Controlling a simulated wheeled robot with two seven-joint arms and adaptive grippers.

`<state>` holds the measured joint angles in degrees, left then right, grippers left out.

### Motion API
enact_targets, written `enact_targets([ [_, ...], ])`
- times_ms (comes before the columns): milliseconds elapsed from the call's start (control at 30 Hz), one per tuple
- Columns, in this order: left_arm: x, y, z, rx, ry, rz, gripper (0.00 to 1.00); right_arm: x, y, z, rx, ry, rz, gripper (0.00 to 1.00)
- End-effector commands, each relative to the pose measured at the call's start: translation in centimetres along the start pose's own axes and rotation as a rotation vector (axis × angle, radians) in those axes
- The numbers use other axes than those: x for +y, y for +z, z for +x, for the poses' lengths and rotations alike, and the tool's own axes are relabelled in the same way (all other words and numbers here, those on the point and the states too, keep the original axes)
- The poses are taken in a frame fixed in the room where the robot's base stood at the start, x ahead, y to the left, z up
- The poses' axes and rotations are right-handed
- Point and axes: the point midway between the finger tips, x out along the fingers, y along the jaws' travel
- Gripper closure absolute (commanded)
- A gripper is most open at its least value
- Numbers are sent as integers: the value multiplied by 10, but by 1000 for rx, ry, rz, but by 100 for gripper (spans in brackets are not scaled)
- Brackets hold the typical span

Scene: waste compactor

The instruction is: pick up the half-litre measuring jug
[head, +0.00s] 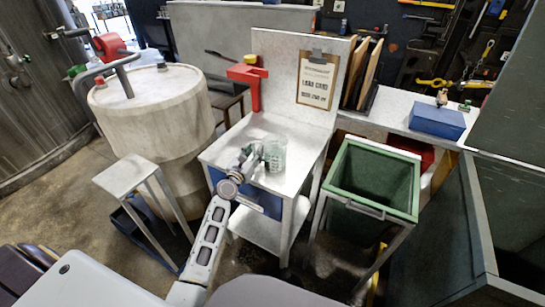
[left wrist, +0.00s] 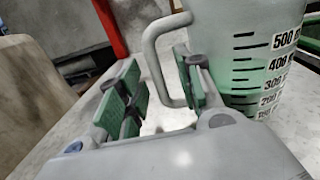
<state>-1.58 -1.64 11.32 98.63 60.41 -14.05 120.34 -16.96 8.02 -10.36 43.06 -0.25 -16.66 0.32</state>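The measuring jug (head: 275,156) is a clear, greenish half-litre vessel standing upright on the small white work table (head: 221,152). In the left wrist view the jug (left wrist: 240,50) is at the upper right, with black marks up to 500 and a grey loop handle (left wrist: 152,50) toward me. My left gripper (head: 252,158) is at the jug's left side. Its green-padded fingers (left wrist: 158,90) are apart, with the handle's upright bar between them; the right finger appears to be inside the loop. I see no clear grip on the handle. My right gripper is not in view.
A red bracket (head: 254,88) and a clipboard sign (head: 317,82) stand behind the jug. A green bin (head: 372,180) is to the right, and a large pale drum (head: 155,115) and a stool (head: 133,174) are to the left. The table front is clear.

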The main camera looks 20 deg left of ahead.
Motion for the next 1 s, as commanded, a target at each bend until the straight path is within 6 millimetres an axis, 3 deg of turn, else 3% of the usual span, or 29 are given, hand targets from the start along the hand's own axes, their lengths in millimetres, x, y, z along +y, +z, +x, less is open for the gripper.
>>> enact_targets([
  [600,0,0,5,0,0,0,64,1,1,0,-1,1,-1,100],
  [867,0,0,5,0,0,0,98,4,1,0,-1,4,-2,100],
  [1000,0,0,5,0,0,0,100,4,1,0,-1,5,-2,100],
])
